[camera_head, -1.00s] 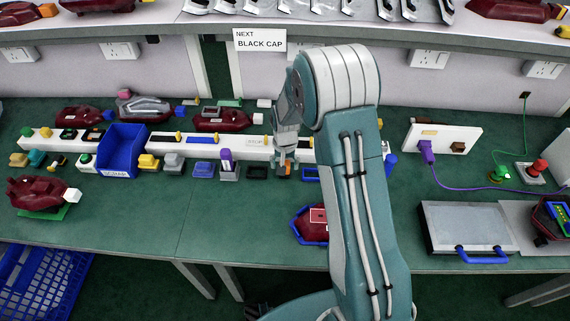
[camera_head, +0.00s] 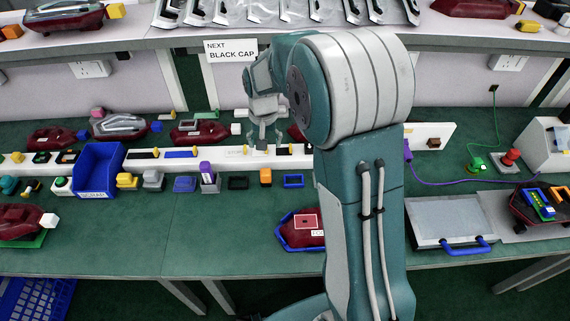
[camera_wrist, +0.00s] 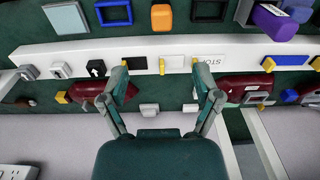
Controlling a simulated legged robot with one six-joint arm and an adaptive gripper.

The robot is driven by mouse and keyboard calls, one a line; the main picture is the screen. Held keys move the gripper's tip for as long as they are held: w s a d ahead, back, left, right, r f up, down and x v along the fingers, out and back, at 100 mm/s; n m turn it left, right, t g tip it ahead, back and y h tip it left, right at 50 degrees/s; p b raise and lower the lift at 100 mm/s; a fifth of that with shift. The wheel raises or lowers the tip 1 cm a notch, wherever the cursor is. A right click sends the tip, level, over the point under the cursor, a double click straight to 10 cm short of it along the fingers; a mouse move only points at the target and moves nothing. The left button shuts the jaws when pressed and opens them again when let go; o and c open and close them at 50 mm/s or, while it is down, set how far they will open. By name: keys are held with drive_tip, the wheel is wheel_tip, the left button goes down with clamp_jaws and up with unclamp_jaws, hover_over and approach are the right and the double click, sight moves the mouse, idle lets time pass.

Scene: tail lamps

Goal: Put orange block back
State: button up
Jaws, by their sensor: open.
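The orange block (camera_head: 265,177) stands on the green table just in front of the long white rail, between a black frame and a blue frame. It also shows in the wrist view (camera_wrist: 161,18) at the top middle, apart from my fingers. My gripper (camera_head: 263,143) is over the white rail, behind the block. In the wrist view my gripper (camera_wrist: 160,78) has its two fingers spread wide with nothing between them.
The black frame (camera_head: 238,183) and blue frame (camera_head: 294,181) flank the block closely. A purple-topped holder (camera_head: 208,178) and blue bin (camera_head: 100,170) stand left. A dark red lamp (camera_head: 305,229) lies nearer the front.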

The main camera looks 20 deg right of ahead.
drive_tip(key=s+r+n+t, duration=0.1)
drive_tip(key=s+r+t, duration=0.1)
drive_tip(key=s+r, duration=0.9)
drive_tip(key=s+r+n+t, duration=0.1)
drive_tip(key=s+r, duration=0.1)
drive_tip(key=s, duration=0.5)
drive_tip(key=s+r+n+t, duration=0.1)
drive_tip(key=s+r+t, duration=0.1)
drive_tip(key=s, duration=0.6)
drive_tip(key=shift+s+r, duration=0.25)
drive_tip(key=shift+r, duration=0.05)
